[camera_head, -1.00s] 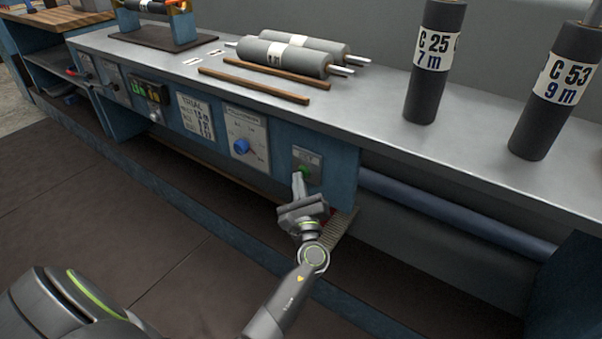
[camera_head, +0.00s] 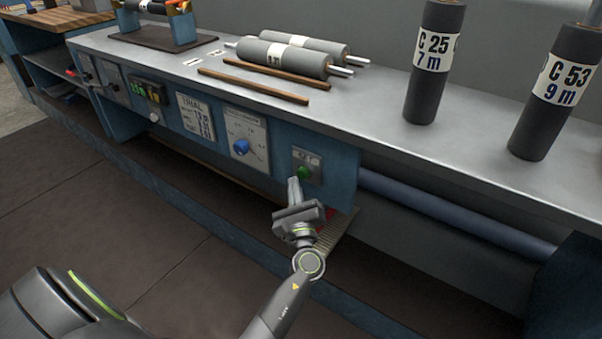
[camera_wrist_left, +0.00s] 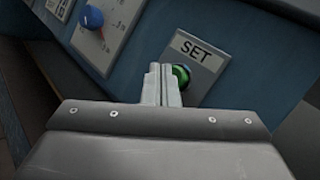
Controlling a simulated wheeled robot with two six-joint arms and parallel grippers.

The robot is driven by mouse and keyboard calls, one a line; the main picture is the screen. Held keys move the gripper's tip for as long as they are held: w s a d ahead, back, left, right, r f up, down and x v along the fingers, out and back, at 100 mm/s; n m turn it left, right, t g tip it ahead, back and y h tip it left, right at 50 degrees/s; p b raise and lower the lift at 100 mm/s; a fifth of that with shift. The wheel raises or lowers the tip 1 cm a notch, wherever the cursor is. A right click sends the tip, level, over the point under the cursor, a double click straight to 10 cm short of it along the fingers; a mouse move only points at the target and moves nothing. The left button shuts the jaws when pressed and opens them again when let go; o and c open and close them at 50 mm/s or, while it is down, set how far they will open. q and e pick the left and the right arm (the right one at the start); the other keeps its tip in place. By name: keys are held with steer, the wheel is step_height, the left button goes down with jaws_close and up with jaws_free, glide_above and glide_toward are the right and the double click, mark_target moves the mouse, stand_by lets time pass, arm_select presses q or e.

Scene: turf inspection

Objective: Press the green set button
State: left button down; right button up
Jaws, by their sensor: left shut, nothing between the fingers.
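The green set button (camera_head: 304,172) sits on a small grey plate on the blue front panel of the bench. In the left wrist view the button (camera_wrist_left: 181,74) shows below the word SET, partly hidden by my fingers. My left gripper (camera_head: 294,181) is shut and empty, its fingertips just below and left of the button in the head view. In the left wrist view the shut fingertips (camera_wrist_left: 161,68) overlap the button's left side. I cannot tell whether they touch it. My right gripper is not in view.
A blue knob (camera_head: 241,147) on a white dial plate is left of the button, with a TRIAL card (camera_head: 196,115) and a lit display (camera_head: 151,93) further left.

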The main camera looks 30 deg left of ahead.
arm_select(q)
steer(key=shift+s+a, duration=0.2)
steer(key=shift+s, duration=2.3)
steer(key=shift+a, duration=0.1)
